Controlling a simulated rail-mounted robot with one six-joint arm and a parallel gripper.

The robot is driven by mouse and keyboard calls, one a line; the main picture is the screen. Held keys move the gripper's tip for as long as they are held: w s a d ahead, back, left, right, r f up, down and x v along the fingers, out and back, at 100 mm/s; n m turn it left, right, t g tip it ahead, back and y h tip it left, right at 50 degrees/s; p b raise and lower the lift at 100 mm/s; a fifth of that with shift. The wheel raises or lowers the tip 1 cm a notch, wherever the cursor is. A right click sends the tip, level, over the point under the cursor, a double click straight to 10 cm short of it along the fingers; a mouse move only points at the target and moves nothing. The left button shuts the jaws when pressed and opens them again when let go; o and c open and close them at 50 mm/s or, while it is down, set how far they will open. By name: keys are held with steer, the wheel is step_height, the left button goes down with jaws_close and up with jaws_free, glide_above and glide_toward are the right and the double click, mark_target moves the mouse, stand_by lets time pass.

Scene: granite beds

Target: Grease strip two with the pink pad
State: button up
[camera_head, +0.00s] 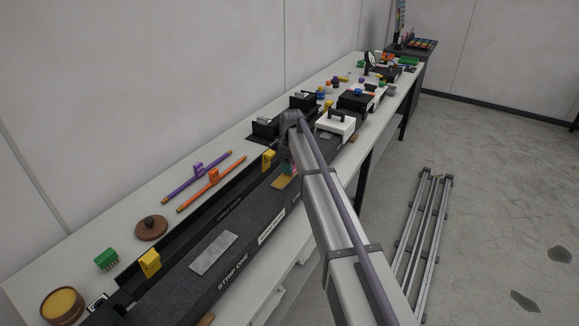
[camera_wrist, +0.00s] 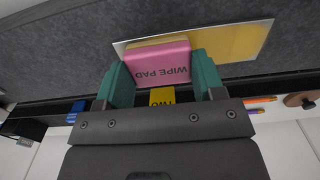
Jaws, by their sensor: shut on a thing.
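The pink pad (camera_wrist: 158,66), lettered WIPE PAD, sits between the two teal fingers of my gripper (camera_wrist: 160,75), which is shut on it. In the wrist view the pad is over one end of a plate (camera_wrist: 236,40) on the dark granite; the plate is yellow with a pale rim. I cannot tell if pad and plate touch. A yellow tag reading TWO (camera_wrist: 161,97) shows just behind the pad. In the head view the yellow plate (camera_head: 281,183) lies beside my gripper (camera_head: 288,168), which my arm partly hides. A yellow tag (camera_head: 268,160) stands nearby.
Strip one's bare grey plate (camera_head: 213,252) lies on the nearer granite, with a yellow tag (camera_head: 149,263) beside it. Purple (camera_head: 197,175) and orange (camera_head: 212,190) tools lie left on the bench. A round brown tin (camera_head: 62,306) and green block (camera_head: 106,259) are near. A white box (camera_head: 335,124) stands beyond.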

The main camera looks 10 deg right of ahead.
steer(key=shift+s+a, duration=0.9)
steer(key=shift+s, duration=0.15)
steer(key=shift+w+d, duration=0.85)
steer(key=shift+w, duration=0.2)
steer(key=shift+r, duration=0.1)
steer(key=shift+r+p, duration=0.95)
steer(key=shift+p, duration=0.05)
steer(key=shift+f, duration=0.1)
